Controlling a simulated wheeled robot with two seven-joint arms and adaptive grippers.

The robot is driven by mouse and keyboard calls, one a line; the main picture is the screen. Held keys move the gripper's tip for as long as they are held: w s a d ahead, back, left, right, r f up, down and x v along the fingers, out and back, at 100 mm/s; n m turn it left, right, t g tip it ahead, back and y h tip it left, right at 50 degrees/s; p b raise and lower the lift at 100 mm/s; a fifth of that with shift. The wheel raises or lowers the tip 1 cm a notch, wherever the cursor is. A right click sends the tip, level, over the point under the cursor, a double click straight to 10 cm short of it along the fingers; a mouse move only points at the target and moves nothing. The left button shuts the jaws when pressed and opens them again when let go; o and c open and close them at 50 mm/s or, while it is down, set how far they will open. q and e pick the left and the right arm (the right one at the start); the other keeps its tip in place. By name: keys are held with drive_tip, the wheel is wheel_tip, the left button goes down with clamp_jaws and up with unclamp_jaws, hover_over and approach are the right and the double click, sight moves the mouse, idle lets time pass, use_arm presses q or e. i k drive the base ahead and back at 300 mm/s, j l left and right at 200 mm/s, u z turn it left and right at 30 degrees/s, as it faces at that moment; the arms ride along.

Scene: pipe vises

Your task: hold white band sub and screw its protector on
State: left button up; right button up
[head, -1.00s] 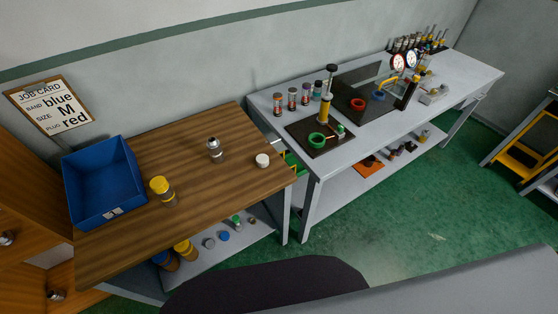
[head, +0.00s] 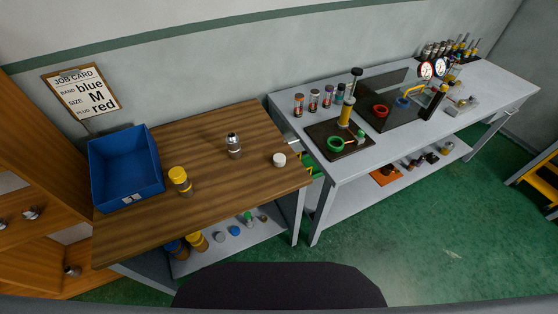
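A silver metal sub (head: 234,146) with a pale band stands upright on the wooden bench top, right of the bench's middle. A white cap-like protector (head: 279,160) lies on the same top to its right, near the right edge; the two are apart. A second sub with a yellow cap (head: 180,180) stands to the left, near the blue bin. Neither of my grippers is in the head view, and nothing is seen touching the sub or the protector.
A blue bin (head: 126,196) stands at the wooden bench's (head: 210,195) left. Capped pieces, such as a blue one (head: 234,230), sit on its lower shelf. To the right, a grey bench (head: 455,125) carries gauges (head: 426,69), coloured rings and small cylinders. Green floor (head: 440,230) is free in front.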

sight(232, 140)
drive_tip(key=k+l+u, duration=0.1)
drive_tip(key=l+u, duration=0.3)
drive_tip(key=k+l+u, duration=0.1)
drive_tip(key=u, duration=0.35)
drive_tip(key=k+l+u, duration=0.15)
drive_tip(key=l+u, duration=0.25)
drive_tip(key=j, duration=0.1)
